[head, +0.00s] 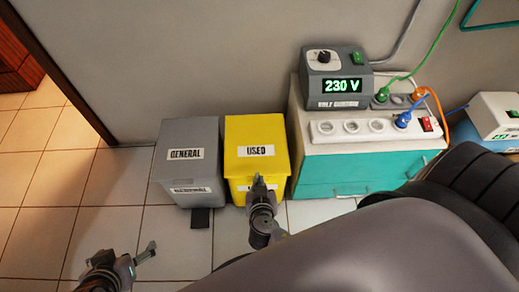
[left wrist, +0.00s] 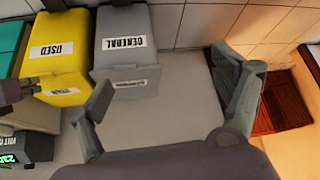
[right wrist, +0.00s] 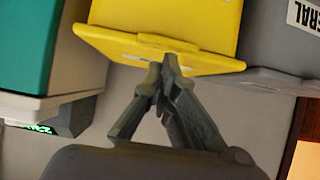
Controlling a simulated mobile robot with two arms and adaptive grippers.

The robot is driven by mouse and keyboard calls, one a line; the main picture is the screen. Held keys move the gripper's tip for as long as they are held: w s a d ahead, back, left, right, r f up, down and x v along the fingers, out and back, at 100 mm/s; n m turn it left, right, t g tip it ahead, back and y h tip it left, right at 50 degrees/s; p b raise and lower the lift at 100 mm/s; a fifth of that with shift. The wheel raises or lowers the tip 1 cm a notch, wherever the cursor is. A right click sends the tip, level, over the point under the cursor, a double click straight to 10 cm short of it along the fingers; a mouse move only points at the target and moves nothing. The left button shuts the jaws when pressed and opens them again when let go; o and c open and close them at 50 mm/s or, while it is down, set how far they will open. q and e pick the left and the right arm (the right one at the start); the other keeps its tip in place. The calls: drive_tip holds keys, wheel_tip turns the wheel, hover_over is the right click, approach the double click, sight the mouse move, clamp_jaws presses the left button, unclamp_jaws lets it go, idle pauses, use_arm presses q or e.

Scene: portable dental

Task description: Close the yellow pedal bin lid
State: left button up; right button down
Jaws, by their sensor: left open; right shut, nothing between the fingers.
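The yellow pedal bin (head: 272,165), labelled USED, stands against the wall beside the cabinet. Its lid (head: 242,134) lies roughly flat over the bin; I cannot tell whether a small gap is left. My right gripper (head: 258,181) is shut and empty at the lid's front edge, hiding part of the front label. In the right wrist view its fingertips (right wrist: 166,62) overlap the lid edge (right wrist: 110,42); contact is unclear. The yellow bin's pedal is hidden. My left gripper (head: 135,258) is open and empty over the floor, front left; its spread fingers show in the left wrist view (left wrist: 165,85).
A grey GENERAL bin (head: 170,172) stands left of the yellow one, its pedal (head: 200,218) on the floor. A teal cabinet (head: 340,172) stands right, bearing a power strip (head: 340,128) and a voltage unit (head: 336,75). Left floor is clear.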

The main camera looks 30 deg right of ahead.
use_arm(q)
drive_tip(key=w+d+r+t+h+b, duration=0.2)
drive_tip(key=w+d+r+t, duration=0.2)
drive_tip(key=w+r+t, duration=0.3)
drive_tip(key=shift+w+r+t+b, duration=0.35)
drive_tip(key=shift+w+r, duration=0.85)
drive_tip(key=shift+w, duration=0.2)
